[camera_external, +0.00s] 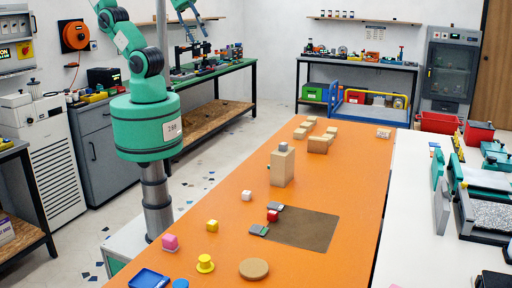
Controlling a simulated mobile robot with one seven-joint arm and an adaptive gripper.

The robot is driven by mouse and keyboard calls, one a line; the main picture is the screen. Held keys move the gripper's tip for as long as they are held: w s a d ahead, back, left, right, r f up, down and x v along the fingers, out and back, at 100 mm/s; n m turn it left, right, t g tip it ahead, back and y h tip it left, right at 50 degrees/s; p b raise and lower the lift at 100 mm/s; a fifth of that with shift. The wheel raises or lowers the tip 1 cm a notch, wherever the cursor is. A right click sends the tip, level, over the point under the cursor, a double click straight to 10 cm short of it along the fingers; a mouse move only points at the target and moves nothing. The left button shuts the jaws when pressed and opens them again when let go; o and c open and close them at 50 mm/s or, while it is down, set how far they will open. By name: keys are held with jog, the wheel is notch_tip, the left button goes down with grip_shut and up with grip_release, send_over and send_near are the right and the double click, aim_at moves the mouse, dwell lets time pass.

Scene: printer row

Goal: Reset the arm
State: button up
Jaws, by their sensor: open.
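My arm rises from its green base at the left of the orange table (340,180), and its upper links leave the top of the picture. A green wrist part comes back in at the top edge. Below it, my gripper (197,42) hangs with its slim grey-blue fingers apart, in front of the back workbench in the picture. I see nothing held between them. The gripper is small here, and its fingertips blend with the equipment behind. It is well clear of the orange table and the things on it.
Several wooden blocks stand farther back.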

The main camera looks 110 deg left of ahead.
notch_tip(320, 180, down, 13)
jog(key=b, duration=1.2)
jog(key=shift+b, duration=0.4)
